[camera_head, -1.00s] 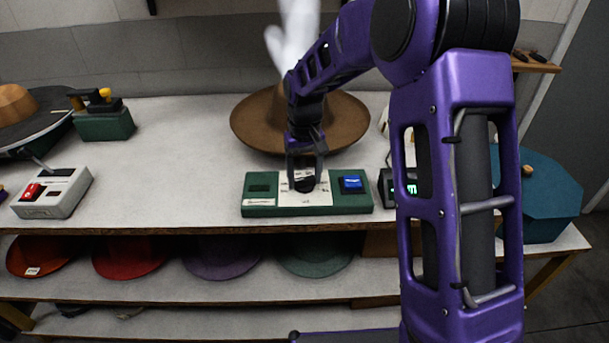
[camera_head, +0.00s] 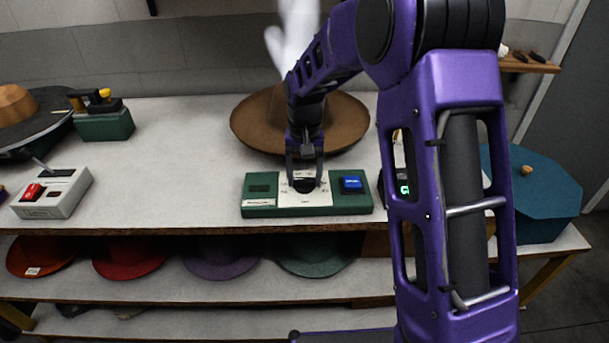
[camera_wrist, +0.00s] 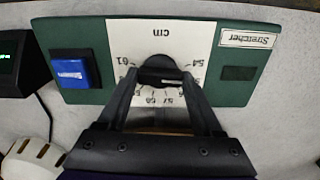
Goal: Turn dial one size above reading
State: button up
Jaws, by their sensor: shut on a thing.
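The green stretcher panel (camera_head: 257,211) lies near the table's front edge, with a white scale plate (camera_head: 318,200) marked in cm. The black dial (camera_wrist: 163,72) is at the middle of the plate, inside an arc of numbers running from 54 to 61. My gripper (camera_wrist: 165,80) is shut on the dial, one finger on each side. The fingers hide some numbers, and I cannot tell which one the pointer marks. A small black readout (camera_wrist: 22,65) with green digits stands beside the panel. In the head view my arm hides most of it; its reading is unclear.
A blue button (camera_head: 352,184) and a dark window (camera_wrist: 238,73) flank the plate. A brown hat (camera_head: 252,122) lies behind the panel. A grey box with a red switch (camera_head: 52,194) stands at left. The table between them is clear.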

aim_at(305, 178)
jog(key=m, duration=0.4)
jog(key=shift+r+m+p, duration=0.1)
jog(key=shift+m+p, duration=0.2)
jog(key=shift+p, duration=0.05)
jog(key=shift+m+p, duration=0.4)
jog(key=shift+m, duration=1.5)
jog(key=o, duration=1.4)
jog(key=shift+c, duration=0.2)
notch_tip(305, 178, up, 17)
jog(key=p, duration=0.1)
jog(key=shift+r+p, duration=0.15)
jog(key=shift+p, duration=0.25)
